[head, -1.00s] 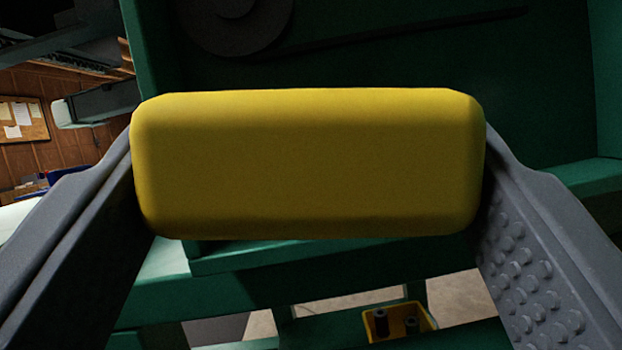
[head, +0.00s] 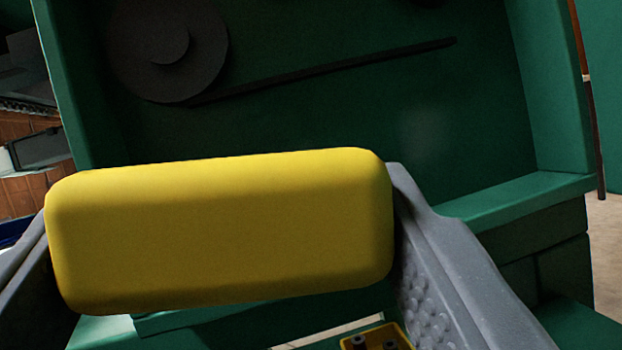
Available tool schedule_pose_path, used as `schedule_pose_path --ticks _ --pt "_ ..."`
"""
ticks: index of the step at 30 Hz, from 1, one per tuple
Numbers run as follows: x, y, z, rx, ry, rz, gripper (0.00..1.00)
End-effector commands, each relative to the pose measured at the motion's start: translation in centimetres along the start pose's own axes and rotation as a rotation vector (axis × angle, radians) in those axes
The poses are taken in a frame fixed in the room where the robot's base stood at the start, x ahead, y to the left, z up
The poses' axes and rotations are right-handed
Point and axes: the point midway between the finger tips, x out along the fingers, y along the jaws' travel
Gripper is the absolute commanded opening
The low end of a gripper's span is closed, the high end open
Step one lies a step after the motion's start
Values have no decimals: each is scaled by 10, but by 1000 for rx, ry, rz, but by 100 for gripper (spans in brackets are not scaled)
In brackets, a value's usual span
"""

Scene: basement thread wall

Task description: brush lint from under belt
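A yellow block with rounded edges (head: 220,225) fills the lower left of the head view, slightly tilted. It may be the brush's handle; no bristles show. My gripper (head: 218,240) is shut on it, with one grey finger at each end. Beyond it is the open recess of a green machine. A dark round pulley (head: 205,70) sits at the recess's upper left. A thin dark belt (head: 330,71) runs from the pulley up to the right along the back wall. I cannot make out any lint. The block hides the lower left of the recess.
The green machine's side wall (head: 545,85) and ledge (head: 530,200) bound the recess on the right. A small yellow tray (head: 400,333) with dark pegs is low, below the block. Bare floor (head: 606,245) shows at the far right.

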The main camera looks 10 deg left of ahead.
Motion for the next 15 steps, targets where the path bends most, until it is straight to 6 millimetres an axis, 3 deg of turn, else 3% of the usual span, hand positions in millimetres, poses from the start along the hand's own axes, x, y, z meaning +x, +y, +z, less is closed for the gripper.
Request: schedule_pose_path --ticks 15 --pt "41 0 25 3 5 0 43"
